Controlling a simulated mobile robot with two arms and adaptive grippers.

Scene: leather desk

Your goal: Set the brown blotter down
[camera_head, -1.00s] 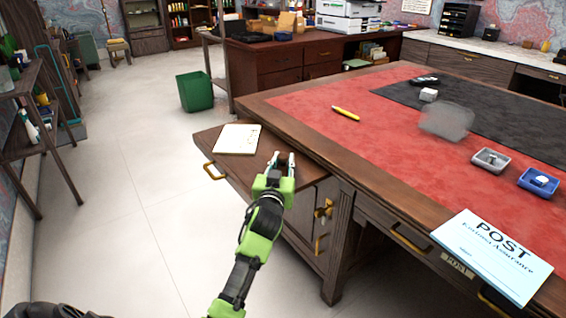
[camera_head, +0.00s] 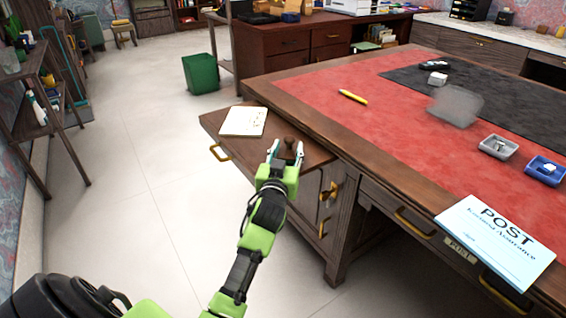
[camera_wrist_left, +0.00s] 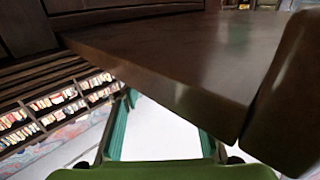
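The brown blotter, a small dark brown piece with a rounded knob (camera_head: 289,146), shows at the right part of the wooden side shelf (camera_head: 236,152) of the desk. My left gripper (camera_head: 285,152) is open, its fingertips apart on either side of the knob in the head view; I cannot tell whether they touch it. In the left wrist view the teal fingers (camera_wrist_left: 163,128) are spread with only pale floor visible between them. A large dark brown piece fills that view's right edge; I cannot tell what it is. My right gripper is not in view.
A notepad (camera_head: 243,121) lies on the side shelf. The red desk top (camera_head: 400,120) holds a yellow pen (camera_head: 353,97), a grey tray (camera_head: 498,147), a blue tray (camera_head: 547,168), a blurry grey block (camera_head: 455,106) and a POST paper (camera_head: 495,240). A green bin (camera_head: 201,74) stands on the floor.

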